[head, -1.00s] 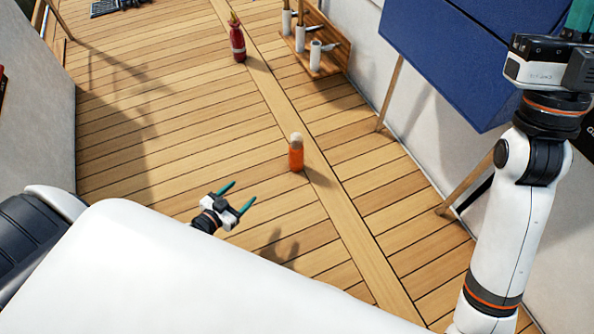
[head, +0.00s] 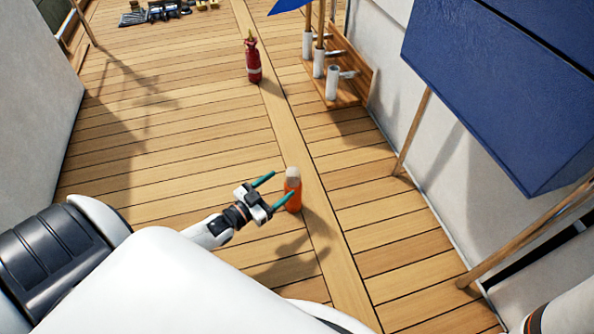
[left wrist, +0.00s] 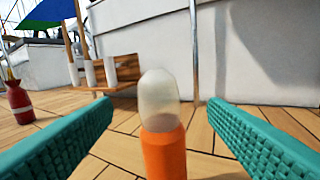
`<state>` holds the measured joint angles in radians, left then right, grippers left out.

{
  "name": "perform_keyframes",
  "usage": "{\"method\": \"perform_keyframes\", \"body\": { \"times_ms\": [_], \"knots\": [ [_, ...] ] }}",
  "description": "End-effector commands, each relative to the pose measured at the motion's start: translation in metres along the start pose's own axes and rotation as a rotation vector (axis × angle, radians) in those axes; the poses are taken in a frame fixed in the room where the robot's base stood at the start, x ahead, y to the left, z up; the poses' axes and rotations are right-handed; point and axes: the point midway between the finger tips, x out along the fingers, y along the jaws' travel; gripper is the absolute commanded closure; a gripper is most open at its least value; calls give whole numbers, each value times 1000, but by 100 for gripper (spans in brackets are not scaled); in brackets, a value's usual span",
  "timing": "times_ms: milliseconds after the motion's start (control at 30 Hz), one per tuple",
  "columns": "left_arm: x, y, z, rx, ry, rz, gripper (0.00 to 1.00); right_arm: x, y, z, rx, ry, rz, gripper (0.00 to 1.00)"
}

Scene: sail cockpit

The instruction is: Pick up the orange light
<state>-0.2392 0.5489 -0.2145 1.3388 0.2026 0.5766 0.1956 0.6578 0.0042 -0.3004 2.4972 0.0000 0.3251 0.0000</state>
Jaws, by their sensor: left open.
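The orange light (head: 293,190) stands upright on the wooden deck, an orange cylinder with a pale, clear domed top. My left gripper (head: 279,187) is open, its green fingers pointing toward the light. One finger overlaps the light in the head view. In the left wrist view the light (left wrist: 163,130) stands in the gap between the two open fingers (left wrist: 160,112), with no finger visibly touching it. Its base is cut off there. At the head view's lower right edge only a bit of my right arm shows, and the right gripper is out of view.
A red bottle-like object (head: 252,62) stands farther back on the deck. A wooden rack (head: 350,85) with white tubes is at the right wall. A blue panel (head: 500,90) on wooden poles overhangs the right side. The deck around the light is clear.

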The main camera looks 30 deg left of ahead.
Motion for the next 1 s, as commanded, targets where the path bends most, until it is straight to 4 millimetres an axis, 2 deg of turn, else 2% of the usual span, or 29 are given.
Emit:
{"method": "perform_keyframes", "body": {
  "times_ms": [33, 100, 333, 600, 700, 1000],
  "knots": [
    [10, 0, -5, 1, -4, -1, 32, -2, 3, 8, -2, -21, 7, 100],
    [20, 0, -5, 1, -3, 0, 32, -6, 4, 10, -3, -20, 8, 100],
    [36, 0, -4, 1, -1, -1, 32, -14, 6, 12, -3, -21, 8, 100],
    [66, 0, -19, 3, -1, 0, 32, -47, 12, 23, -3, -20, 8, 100],
    [79, 0, -16, 3, -2, 0, 32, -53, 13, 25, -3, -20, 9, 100],
    [85, 1, -12, 1, 1, 0, 32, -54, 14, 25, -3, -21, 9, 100]
  ]
}}
